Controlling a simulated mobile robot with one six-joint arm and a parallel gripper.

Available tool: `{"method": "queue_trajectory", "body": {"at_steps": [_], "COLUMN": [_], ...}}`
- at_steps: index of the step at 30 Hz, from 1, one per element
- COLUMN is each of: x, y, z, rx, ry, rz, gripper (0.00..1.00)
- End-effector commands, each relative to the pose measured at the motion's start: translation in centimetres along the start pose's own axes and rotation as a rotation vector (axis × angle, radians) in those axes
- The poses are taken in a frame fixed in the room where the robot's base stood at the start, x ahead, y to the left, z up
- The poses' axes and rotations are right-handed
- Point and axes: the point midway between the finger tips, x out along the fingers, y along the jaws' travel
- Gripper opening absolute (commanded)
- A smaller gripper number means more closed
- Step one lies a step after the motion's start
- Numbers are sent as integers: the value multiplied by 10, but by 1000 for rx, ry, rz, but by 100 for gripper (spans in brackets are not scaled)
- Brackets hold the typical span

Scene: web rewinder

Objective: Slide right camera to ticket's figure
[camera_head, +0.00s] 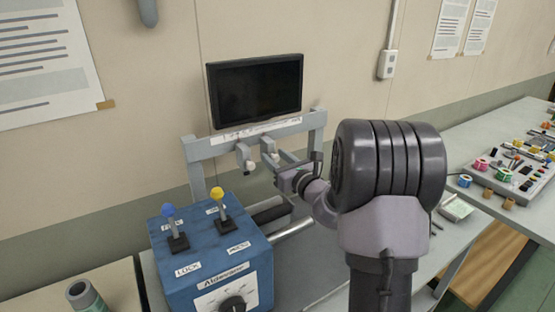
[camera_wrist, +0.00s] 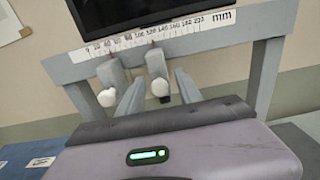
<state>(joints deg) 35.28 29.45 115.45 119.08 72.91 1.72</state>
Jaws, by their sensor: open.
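The right camera (camera_wrist: 155,64) is a grey block with a white knob, hanging from the grey rail under a monitor. It also shows in the head view (camera_head: 267,146). The left camera (camera_wrist: 112,76) is a similar block beside it, also in the head view (camera_head: 243,154). A white mm scale (camera_wrist: 168,31) runs above both; a red mark tops each block, the right one near the scale's middle. My gripper (camera_wrist: 160,80) is open, its two grey fingers pointing at the rail. In the wrist view the right camera's knob appears between them; contact cannot be told. No ticket figure is legible.
A blue control box (camera_head: 210,252) with two levers and a dial stands left of my arm. A dark monitor (camera_head: 256,88) hangs above the rail. A small pale green item (camera_head: 456,207) lies on the right table; it may be the ticket. Small parts crowd the far right bench.

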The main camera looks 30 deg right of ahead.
Motion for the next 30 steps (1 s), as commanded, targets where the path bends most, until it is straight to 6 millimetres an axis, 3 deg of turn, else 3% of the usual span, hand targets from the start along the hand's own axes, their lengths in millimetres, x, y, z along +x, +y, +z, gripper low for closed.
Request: {"method": "queue_trajectory", "body": {"at_steps": [5, 18, 24, 30], "x": [-19, -148, -173, -174], "y": [-1, -1, 0, 0], "z": [1, 1, 0, 0], "rx": [2, 2, 1, 0], "ry": [2, 1, 0, 0], "rz": [-3, -5, -1, 0], "gripper": [42, 42, 42, 42]}}
